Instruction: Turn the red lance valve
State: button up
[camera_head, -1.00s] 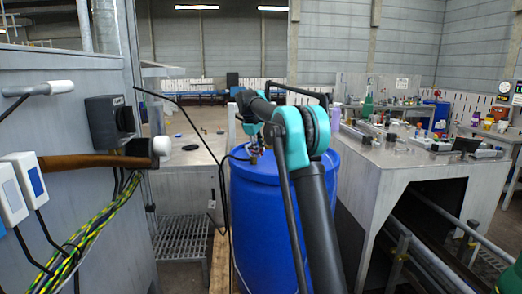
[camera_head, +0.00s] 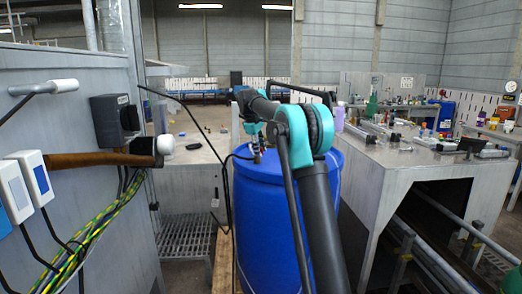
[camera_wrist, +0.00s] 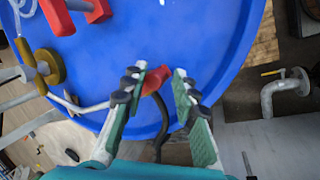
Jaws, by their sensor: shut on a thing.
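In the wrist view, the red lance valve (camera_wrist: 155,79) is a small red handle above the blue drum (camera_wrist: 215,35). My gripper (camera_wrist: 161,76) has its green-padded fingers around the handle and is shut on it. The red handle lies against the left finger; its contact with the right finger is not clear. A dark hose hangs below the handle. In the head view, the blue drum (camera_head: 262,215) stands behind my arm. A small fitting (camera_head: 257,157) shows on its top, but the valve is too small and hidden to make out.
A second red handle (camera_wrist: 57,15) and a brass-coloured fitting (camera_wrist: 48,67) are at the wrist view's upper left. A grey cabinet (camera_head: 60,110) with cables stands left of the drum. A cluttered workbench (camera_head: 385,165) is to the right. A black hose runs by the drum.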

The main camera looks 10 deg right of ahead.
jog(key=shift+s+a, duration=0.1)
jog(key=shift+a, duration=0.5)
jog(key=o, duration=1.6)
jog(key=shift+a, duration=0.1)
jog(key=shift+v, duration=2.5)
jog(key=s+d+f+m+y, duration=0.1)
jog(key=s+d+f+m, duration=0.2)
jog(key=s+f, duration=0.7)
jog(key=s+d+f+m+t+y, duration=0.1)
jog(key=s+d+f+m, duration=0.3)
jog(key=s+f, duration=0.6)
jog(key=s+d+f+m, duration=0.3)
jog(key=s+f, duration=0.8)
jog(key=s, duration=1.8)
jog(key=shift+d+m+y, duration=0.2)
jog(key=shift+m+y, duration=0.2)
jog(key=shift+m, duration=0.1)
